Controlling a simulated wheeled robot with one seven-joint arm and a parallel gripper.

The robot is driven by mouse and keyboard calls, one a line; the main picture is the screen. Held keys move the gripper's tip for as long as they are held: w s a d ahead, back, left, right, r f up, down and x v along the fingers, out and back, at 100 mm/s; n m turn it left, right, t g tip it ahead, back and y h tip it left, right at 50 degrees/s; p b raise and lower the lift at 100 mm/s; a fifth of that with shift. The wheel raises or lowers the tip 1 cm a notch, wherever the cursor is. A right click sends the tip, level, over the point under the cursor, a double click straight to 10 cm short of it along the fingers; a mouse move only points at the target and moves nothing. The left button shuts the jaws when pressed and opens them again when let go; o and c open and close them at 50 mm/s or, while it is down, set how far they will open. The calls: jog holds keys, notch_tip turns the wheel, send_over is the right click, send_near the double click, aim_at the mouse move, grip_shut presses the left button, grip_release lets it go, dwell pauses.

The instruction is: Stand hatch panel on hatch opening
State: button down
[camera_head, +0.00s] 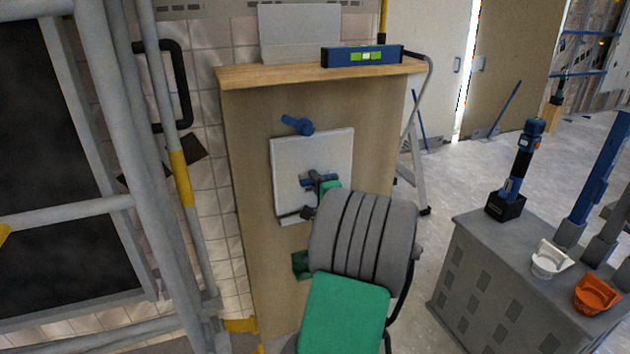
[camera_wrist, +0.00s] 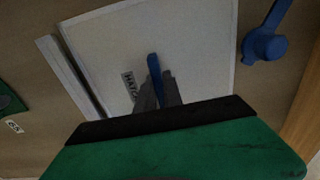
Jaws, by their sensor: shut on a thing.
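The white hatch panel (camera_head: 338,150) is upright against the front of a wooden housing. It also fills the middle of the wrist view (camera_wrist: 195,40), with a partly covered label. My gripper (camera_head: 318,182) is shut on the blue handle at the panel's middle; the fingers (camera_wrist: 158,85) show there in the wrist view. A blue turn latch (camera_head: 298,125) sits just above the panel, its lever clear of the panel; it is at upper right in the wrist view (camera_wrist: 264,45). A narrow ledge (camera_wrist: 68,75) runs along the panel's lower edge. The hatch opening is hidden behind the panel.
A blue level (camera_head: 362,56) and a grey sheet (camera_head: 299,33) are on the housing top (camera_head: 270,72). A green part (camera_head: 300,264) is below the panel. Grey railings stand left. A grey cabinet (camera_head: 470,262) with tools and cups stands right, with floor between.

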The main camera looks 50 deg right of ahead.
dwell(0.3)
jog(key=shift+f+b, duration=0.4)
jog(key=shift+b, duration=0.05)
jog(key=shift+f, duration=0.15)
jog(key=shift+f+b, duration=0.3)
jog(key=shift+f, duration=0.05)
dwell(0.8)
